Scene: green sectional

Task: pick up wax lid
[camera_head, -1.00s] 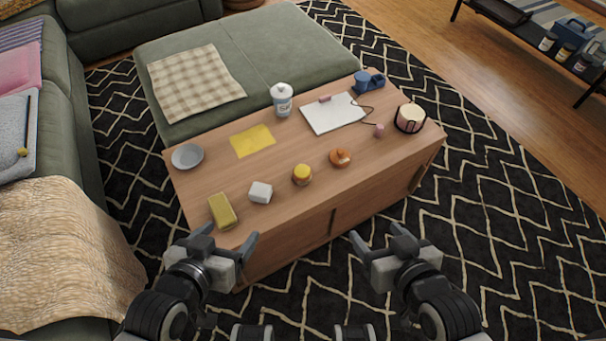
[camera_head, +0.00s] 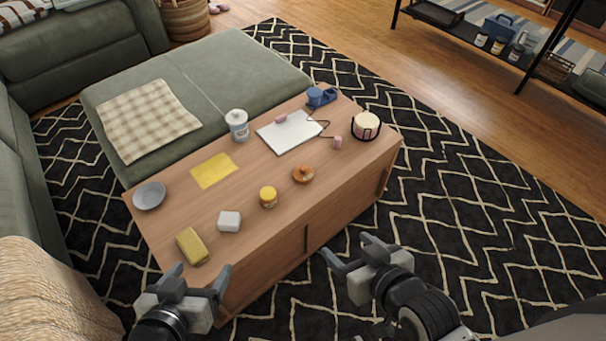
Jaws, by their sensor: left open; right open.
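A small round orange piece with a knob-like top (camera_head: 303,174) lies on the wooden table (camera_head: 290,215); it looks like the wax lid, but I cannot tell for sure. A small jar with a yellow top (camera_head: 268,197) stands to its left. My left gripper (camera_head: 200,273) is open and empty, near the table's front left corner, below the yellow-green block (camera_head: 192,246) in the picture. My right gripper (camera_head: 348,251) is open and empty in front of the table's front side. Neither gripper touches anything on the table.
The table also holds a white cube (camera_head: 229,221), grey bowl (camera_head: 149,195), yellow sheet (camera_head: 214,170), white canister (camera_head: 238,126), white board (camera_head: 288,132), blue item (camera_head: 320,96), pink piece (camera_head: 337,142) and caged candle (camera_head: 366,126). A green ottoman (camera_head: 200,80) stands behind.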

